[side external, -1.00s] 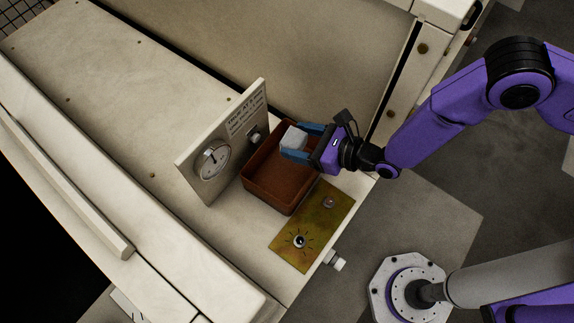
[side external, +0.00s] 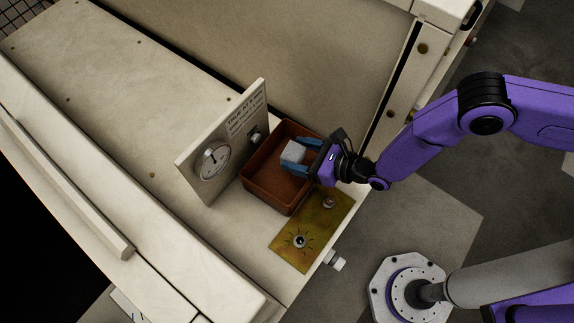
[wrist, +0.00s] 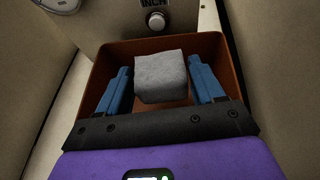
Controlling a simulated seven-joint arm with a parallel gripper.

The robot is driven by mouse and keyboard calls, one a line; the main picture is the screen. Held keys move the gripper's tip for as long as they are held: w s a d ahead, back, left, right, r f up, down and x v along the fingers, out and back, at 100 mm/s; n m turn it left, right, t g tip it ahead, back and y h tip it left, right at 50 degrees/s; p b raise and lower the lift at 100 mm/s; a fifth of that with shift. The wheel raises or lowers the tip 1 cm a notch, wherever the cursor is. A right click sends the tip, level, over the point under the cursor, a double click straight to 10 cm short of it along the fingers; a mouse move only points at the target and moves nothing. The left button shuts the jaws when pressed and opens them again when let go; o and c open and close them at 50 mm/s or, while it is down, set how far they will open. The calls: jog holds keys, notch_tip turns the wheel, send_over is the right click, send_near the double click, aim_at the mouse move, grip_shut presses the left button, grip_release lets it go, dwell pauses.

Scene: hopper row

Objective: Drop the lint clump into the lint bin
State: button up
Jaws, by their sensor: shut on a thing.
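The lint clump (side external: 293,153) is a pale grey, soft-edged block; in the wrist view the clump (wrist: 160,78) sits between two blue fingers. My gripper (side external: 295,156) is shut on it, with a finger on each side. The lint bin (side external: 262,190) is an open rust-brown box. The clump and fingertips are over the bin's opening, inside its rim as seen from both views. The wrist view shows the bin's walls (wrist: 110,55) around the fingers. The exact height of the clump above the bin floor is hard to tell.
An upright panel with a dial (side external: 212,160) and a label stands along the bin's left side. A brassy plate (side external: 311,228) with a round fitting lies in front of the bin. A pale wall (side external: 300,55) rises behind. The deck at left is clear.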

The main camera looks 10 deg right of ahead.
jog(key=o, duration=1.1)
jog(key=shift+d, duration=0.1)
jog(key=v, duration=1.7)
jog(key=shift+s+d, duration=0.15)
